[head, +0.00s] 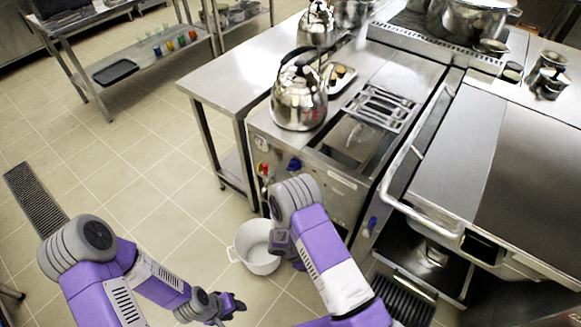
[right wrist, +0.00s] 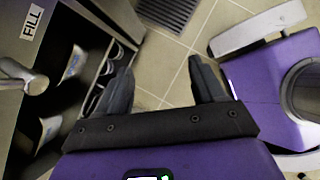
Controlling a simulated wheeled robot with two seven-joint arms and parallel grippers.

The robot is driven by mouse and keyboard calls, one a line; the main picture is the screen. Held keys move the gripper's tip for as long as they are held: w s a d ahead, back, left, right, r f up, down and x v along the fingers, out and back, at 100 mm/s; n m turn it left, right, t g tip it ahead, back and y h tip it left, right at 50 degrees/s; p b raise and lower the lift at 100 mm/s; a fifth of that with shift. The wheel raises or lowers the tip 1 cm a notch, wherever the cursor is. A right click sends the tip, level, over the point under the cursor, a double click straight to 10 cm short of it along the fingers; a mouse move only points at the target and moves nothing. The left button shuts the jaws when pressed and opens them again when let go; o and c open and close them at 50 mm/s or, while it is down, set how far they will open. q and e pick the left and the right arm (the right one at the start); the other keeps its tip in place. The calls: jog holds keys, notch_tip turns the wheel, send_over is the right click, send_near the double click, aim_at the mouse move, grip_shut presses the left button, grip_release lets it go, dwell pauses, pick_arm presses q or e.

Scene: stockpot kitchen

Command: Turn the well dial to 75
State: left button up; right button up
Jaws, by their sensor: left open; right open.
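The steel well unit (head: 340,182) stands at the centre of the head view, with an open well (head: 352,140) in its top. Its front panel carries a blue knob (head: 295,165) and a red knob (head: 263,169); I cannot tell which is the well dial or read any setting. My left gripper (head: 232,304) is low over the floor, open and empty, well away from the panel. My right arm stands in front of the panel and hides part of it. In the right wrist view my right gripper (right wrist: 163,82) is open, with only floor tiles between its fingers.
A kettle (head: 299,100) stands on the unit's top left. A white pot (head: 257,247) sits on the floor beside my right arm. A FILL label (right wrist: 32,22) and a metal spout or handle (right wrist: 22,76) show in the right wrist view.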

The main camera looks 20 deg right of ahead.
jog(key=w+d+r+n+t+h, duration=0.1)
jog(key=w+r+n+t+h, duration=0.25)
jog(key=w, duration=0.45)
jog(key=n+t+h+p, duration=0.1)
jog(key=n+t+h, duration=0.3)
jog(key=t, duration=0.6)
send_near(290, 170)
jog(key=w+d+n, duration=0.1)
jog(key=d, duration=0.2)
jog(key=shift+y, duration=0.45)
jog(key=x, duration=0.6)
jog(key=shift+w+a+r+b, duration=0.2)
jog(key=shift+w+a+b, duration=0.05)
jog(key=shift+b, duration=0.05)
jog(key=shift+w+d, duration=0.4)
jog(key=shift+d, duration=0.05)
